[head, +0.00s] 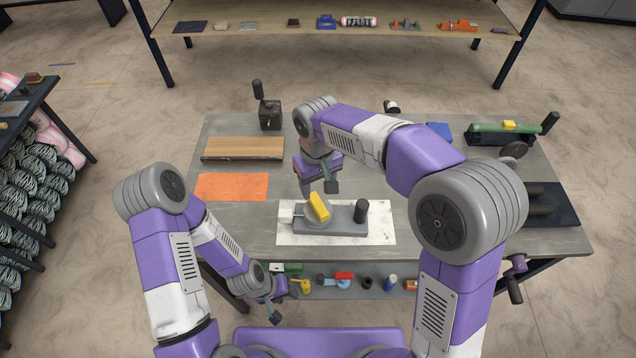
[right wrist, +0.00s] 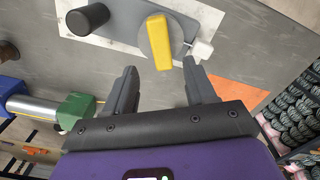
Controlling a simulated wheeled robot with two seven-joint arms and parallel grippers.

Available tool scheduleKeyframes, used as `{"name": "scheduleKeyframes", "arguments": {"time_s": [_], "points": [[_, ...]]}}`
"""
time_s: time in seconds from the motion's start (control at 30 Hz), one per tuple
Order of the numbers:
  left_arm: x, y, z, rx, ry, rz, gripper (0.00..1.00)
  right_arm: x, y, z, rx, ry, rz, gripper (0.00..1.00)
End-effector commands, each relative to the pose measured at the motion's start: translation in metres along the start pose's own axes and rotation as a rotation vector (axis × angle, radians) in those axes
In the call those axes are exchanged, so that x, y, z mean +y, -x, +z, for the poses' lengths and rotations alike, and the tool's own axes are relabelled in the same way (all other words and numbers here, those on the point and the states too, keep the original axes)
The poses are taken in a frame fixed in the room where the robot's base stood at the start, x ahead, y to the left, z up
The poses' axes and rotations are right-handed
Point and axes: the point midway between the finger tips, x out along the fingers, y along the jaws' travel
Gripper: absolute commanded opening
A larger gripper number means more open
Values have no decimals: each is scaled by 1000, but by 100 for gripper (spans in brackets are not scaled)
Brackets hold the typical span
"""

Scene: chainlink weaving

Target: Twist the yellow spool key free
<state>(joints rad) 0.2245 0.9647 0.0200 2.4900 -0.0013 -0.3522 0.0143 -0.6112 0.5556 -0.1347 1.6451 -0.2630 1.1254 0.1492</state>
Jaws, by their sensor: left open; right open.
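The yellow spool key (head: 318,206) is a bar-shaped handle standing on a round grey disc (head: 308,218) of a grey fixture (head: 342,220). In the right wrist view the key (right wrist: 159,42) lies just beyond the fingertips, in line with the gap between them. My right gripper (head: 318,190) is open and empty above and just behind the key, apart from it. Its two fingers show in the right wrist view (right wrist: 160,70). My left gripper (head: 282,303) is low at the table's front edge, away from the key, and open.
The fixture sits on a white sheet (head: 385,236) and has a black upright knob (head: 361,210). An orange mat (head: 232,187) and a wooden board (head: 243,148) lie left. A black crank box (head: 270,115) stands behind. Small tools fill a shelf (head: 375,268) under the table's front edge.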

Motion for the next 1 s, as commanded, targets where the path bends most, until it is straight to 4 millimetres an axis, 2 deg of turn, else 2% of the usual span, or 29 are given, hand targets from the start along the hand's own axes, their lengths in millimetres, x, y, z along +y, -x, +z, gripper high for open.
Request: {"name": "scheduleKeyframes", "arguments": {"time_s": [0.4, 0.6, 0.83, 0.87, 1.0], "points": [[-6, -14, 0, -1, 1, 0, 43, 0, -62, 1, -5, -1, 0, 55], [-6, -16, 0, -1, 0, 0, 43, 0, -74, 1, -3, -1, 0, 55], [-6, -15, 0, -1, 0, 0, 43, 0, -74, 1, -2, -1, 0, 55], [-6, -15, 0, -1, 0, 0, 43, 0, -74, 1, -2, -1, 0, 54], [-6, -16, 0, 0, 0, 0, 43, 0, -74, 1, -2, -1, 0, 32]]}}
